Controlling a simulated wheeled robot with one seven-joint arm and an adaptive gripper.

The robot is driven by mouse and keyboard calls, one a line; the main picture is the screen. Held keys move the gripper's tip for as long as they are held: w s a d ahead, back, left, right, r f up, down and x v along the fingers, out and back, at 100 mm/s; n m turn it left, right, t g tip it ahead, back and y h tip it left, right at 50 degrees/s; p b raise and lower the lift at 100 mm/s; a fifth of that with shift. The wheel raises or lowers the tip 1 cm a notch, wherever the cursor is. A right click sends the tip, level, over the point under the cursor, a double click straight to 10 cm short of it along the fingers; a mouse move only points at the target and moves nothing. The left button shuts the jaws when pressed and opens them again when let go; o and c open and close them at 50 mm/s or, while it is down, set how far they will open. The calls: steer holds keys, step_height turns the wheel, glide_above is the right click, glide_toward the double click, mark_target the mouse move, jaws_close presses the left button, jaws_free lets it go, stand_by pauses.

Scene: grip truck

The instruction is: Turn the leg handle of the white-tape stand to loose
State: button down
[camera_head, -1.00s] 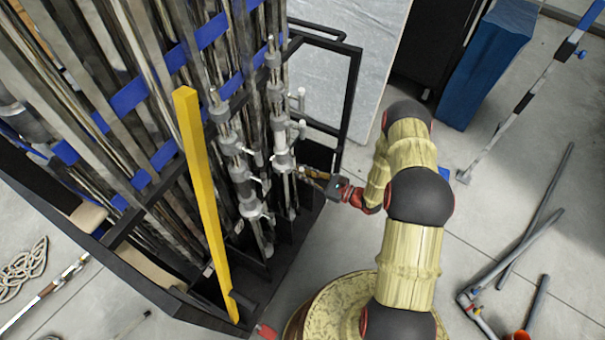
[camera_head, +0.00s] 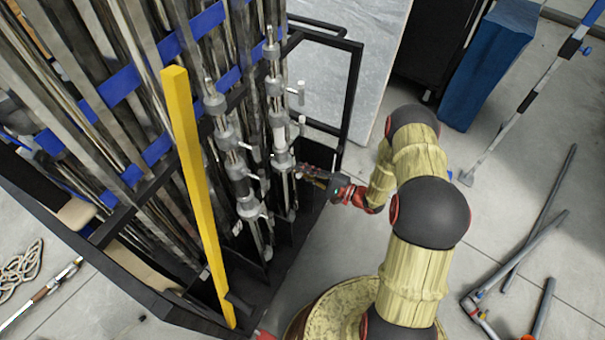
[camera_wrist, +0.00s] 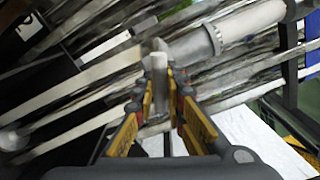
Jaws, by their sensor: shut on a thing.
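A stand with a pale white section (camera_head: 279,135) stands upright at the right front corner of the rack in the head view. Its metal collar (camera_wrist: 217,38) fills the upper right of the wrist view. A small grey handle (camera_wrist: 156,62) sticks out from the collar toward me. My gripper (camera_wrist: 160,92), with yellow and red-brown fingers, is shut on this handle, with its end between the fingertips. In the head view my gripper (camera_head: 307,172) is low beside the stand, where the handle is too small to make out.
A black rack (camera_head: 322,43) holds several closely packed stands, with blue bands across them. A yellow bar (camera_head: 192,175) leans at its front. Loose grey pipes (camera_head: 538,235) lie on the floor at right, near a slanted stand (camera_head: 515,112). Floor below my gripper is clear.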

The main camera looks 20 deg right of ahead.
steer(key=n+b, duration=0.3)
steer(key=n, duration=0.3)
steer(key=shift+f, duration=0.1)
steer(key=n+b, duration=0.3)
steer(key=n, duration=0.2)
steer(key=shift+n, duration=0.4)
steer(key=n, duration=0.5)
steer(key=shift+b, duration=0.35)
steer(key=shift+s+a+n, duration=0.1)
steer(key=shift+n, duration=1.9)
steer(key=c, duration=1.8)
jaws_free()
steer(key=shift+r, duration=0.2)
steer(key=v, duration=1.2)
